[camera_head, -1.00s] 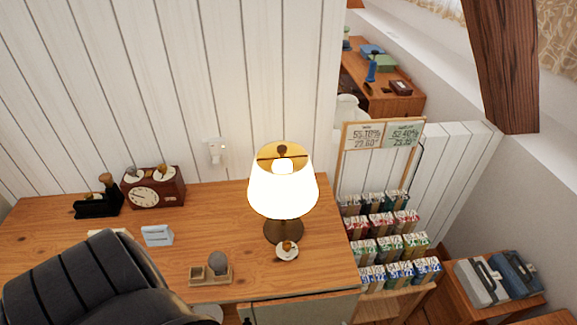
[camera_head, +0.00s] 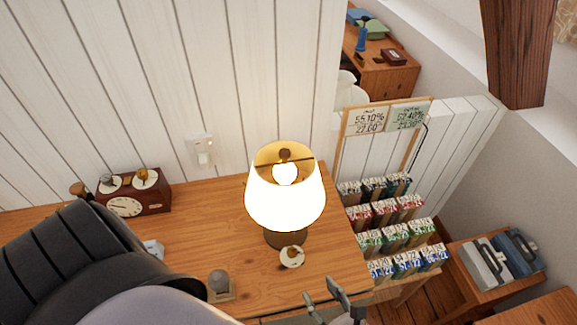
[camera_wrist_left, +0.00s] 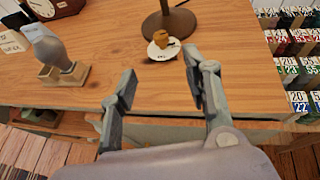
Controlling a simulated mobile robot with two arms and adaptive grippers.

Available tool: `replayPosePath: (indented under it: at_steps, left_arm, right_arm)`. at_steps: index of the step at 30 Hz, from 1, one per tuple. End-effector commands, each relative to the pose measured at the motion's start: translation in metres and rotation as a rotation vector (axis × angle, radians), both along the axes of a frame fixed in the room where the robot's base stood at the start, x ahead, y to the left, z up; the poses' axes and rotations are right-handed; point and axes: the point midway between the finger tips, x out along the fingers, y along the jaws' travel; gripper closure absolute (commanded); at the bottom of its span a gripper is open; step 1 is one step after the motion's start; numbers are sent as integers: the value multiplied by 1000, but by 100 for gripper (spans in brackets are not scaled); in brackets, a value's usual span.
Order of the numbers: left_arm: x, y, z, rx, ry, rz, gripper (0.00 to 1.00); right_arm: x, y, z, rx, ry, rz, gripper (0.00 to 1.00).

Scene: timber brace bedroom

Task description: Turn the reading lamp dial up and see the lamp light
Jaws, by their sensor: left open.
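The reading lamp (camera_head: 285,198) stands on the wooden desk with its shade glowing and its bulb bright. Its dial, a white disc with a brown knob (camera_head: 292,256), lies on the desk just in front of the lamp base. The dial also shows in the left wrist view (camera_wrist_left: 163,46). My left gripper (camera_head: 322,293) is open and empty at the desk's front edge, in front of and a little right of the dial, apart from it. In the left wrist view its fingers (camera_wrist_left: 160,92) are spread, with the dial beyond them. My right gripper is not in view.
A clock box (camera_head: 134,195) sits at the desk's left back, and a small wooden holder with a grey knob (camera_head: 220,284) near the front. A rack of several numbered boxes (camera_head: 390,235) stands right of the desk. The desk between the holder and dial is clear.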

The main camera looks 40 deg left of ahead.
Motion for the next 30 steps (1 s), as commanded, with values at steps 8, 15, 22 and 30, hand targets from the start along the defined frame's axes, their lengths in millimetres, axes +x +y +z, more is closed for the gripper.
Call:
replayPosePath:
  at_steps: [8, 15, 22, 30]
  left_arm:
    - [21, 41, -16, 5, 0, 0, 56]
    - [44, 84, -37, 5, 0, 0, 56]
    - [63, 119, -55, 2, 0, 1, 56]
    - [73, 136, -65, 0, 0, -1, 56]
  right_arm:
    - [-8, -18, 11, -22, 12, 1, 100]
    - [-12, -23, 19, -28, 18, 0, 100]
    - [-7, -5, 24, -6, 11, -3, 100]
    - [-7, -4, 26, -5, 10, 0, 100]
